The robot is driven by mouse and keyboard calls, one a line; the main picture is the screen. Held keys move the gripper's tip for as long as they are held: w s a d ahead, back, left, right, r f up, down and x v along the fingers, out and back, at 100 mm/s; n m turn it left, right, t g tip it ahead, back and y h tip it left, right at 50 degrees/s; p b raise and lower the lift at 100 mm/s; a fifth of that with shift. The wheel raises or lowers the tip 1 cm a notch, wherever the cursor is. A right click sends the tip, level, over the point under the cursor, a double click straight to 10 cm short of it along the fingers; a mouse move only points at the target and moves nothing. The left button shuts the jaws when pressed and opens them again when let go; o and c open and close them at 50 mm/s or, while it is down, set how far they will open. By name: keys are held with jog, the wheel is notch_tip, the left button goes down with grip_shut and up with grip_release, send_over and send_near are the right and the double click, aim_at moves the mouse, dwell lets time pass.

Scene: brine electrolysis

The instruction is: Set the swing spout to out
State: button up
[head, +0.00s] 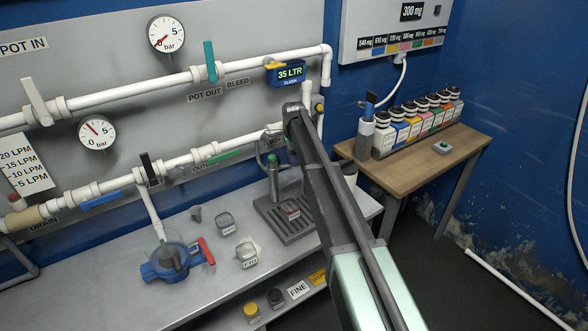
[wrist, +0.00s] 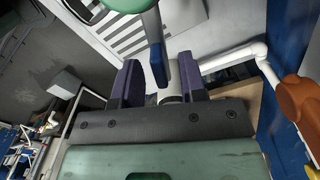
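What looks like the swing spout is a grey upright tap (head: 273,178) with a green band, standing at the drip tray (head: 265,207) in the head view. In the wrist view, a grey arm with a dark blue tip (wrist: 159,65) runs down from a green round part (wrist: 122,4); it seems to be this spout. My gripper (wrist: 158,84) has its two purple fingers apart, with the blue tip in line with the gap between them. I cannot tell whether either finger touches it. In the head view, my arm hides part of the tray and the gripper's fingertips.
White pipes with lever valves (head: 210,62) and gauges (head: 166,34) run along the wall panel. A blue pump (head: 172,262) and small labelled containers (head: 247,253) stand on the grey bench (head: 110,295). A wooden table (head: 425,160) with several bottles stands at right.

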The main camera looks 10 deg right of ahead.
grip_shut()
